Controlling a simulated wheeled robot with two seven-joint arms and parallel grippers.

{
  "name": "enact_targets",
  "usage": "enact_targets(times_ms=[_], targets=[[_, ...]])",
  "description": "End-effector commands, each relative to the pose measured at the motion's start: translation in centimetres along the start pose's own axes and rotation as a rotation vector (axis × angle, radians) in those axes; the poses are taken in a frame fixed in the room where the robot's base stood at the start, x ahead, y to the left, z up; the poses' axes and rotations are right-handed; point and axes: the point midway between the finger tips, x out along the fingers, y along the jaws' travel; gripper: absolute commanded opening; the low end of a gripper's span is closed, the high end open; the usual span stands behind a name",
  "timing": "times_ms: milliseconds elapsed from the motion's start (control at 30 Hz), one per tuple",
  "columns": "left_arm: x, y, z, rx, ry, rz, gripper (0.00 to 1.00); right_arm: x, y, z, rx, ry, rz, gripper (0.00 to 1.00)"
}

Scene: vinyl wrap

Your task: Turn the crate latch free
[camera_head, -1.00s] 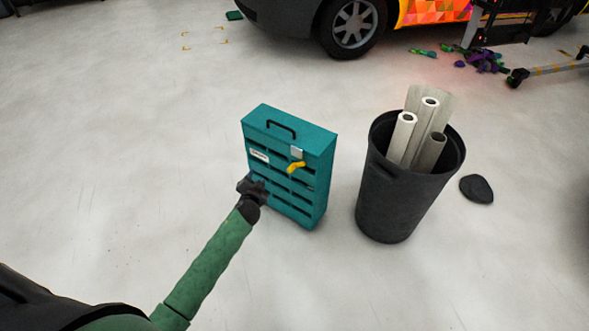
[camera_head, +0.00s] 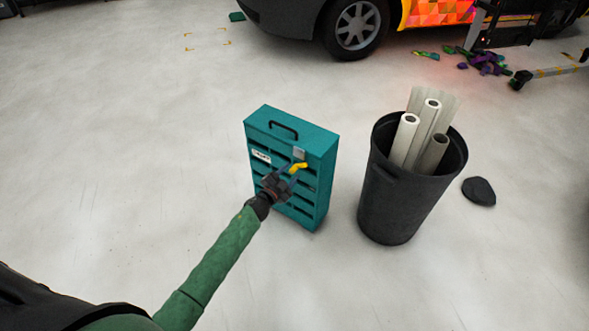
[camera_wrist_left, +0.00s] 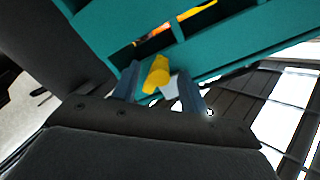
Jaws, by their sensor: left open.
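The teal crate (camera_head: 289,121) stands upright on the floor in the middle of the head view, with a black handle on top and slots in its front. Its yellow latch (camera_head: 298,167) is on the front near the upper right, below a small grey plate. My left gripper (camera_head: 290,172) is at the latch. In the left wrist view the open fingers (camera_wrist_left: 160,88) stand on either side of the yellow latch (camera_wrist_left: 157,74), with a gap visible. Part of the latch is hidden by the gripper in the head view. My right gripper is not in view.
A black bin (camera_head: 392,205) holding several pale rolls (camera_head: 404,139) stands just right of the crate. A dark flat object (camera_head: 479,191) lies on the floor beyond it. A vehicle wheel (camera_head: 355,25) is at the back. The floor left of the crate is clear.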

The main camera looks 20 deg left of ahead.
Motion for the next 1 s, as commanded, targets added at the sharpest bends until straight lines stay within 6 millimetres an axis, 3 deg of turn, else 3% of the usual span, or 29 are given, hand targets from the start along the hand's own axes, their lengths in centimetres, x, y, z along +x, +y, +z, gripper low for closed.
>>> enact_targets(times_ms=[300, 633, 867, 1000], targets=[[3.1, 0.0, 0.0, 0.000, 0.000, -0.001, 0.43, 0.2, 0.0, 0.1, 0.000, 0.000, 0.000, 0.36], [3.4, 0.0, 0.0, -0.001, 0.000, 0.000, 0.43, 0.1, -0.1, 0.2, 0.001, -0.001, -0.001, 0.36], [3.3, 0.0, 0.0, -0.001, -0.001, 0.000, 0.00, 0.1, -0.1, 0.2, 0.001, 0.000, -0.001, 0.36], [3.3, 0.0, 0.0, 0.002, 0.000, 0.000, 0.00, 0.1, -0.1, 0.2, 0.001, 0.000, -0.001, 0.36]])
